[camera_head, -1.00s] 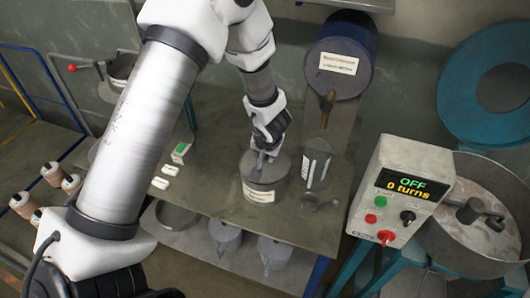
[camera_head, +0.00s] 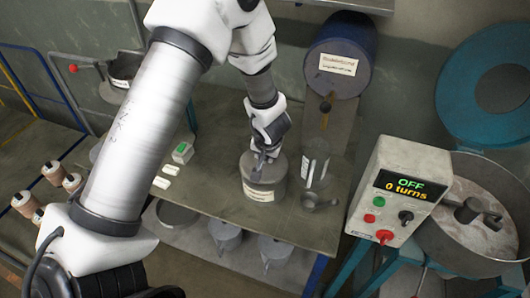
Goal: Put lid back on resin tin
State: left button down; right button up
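The grey resin tin (camera_head: 264,192), with a pale label on its front, stands upright on the workbench (camera_head: 222,195). My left gripper (camera_head: 261,167) comes down from above at the tin's top. Its dark fingers are over the middle of the top. A grey lid or top surface (camera_head: 276,168) shows around the fingers, but I cannot tell whether the lid lies flush on the rim. The fingers hide the middle of the top, and whether they grip a knob is too small to tell. My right gripper is not in view.
A clear jar (camera_head: 315,168) stands close right of the tin, with a small grey scoop-like thing (camera_head: 318,202) before it. A blue drum (camera_head: 341,62) is behind. A control box (camera_head: 403,190) reads OFF, 0 turns.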

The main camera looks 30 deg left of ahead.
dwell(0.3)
pick_arm(q)
jog(key=c, duration=0.8)
grip_release()
jog(key=o, duration=0.5)
notch_tip(320, 180, up, 5)
jog(key=p, duration=0.6)
notch_tip(320, 180, up, 2)
jog(key=shift+r+p, duration=0.1)
jog(key=shift+p, duration=0.95)
jog(key=shift+c, duration=0.4)
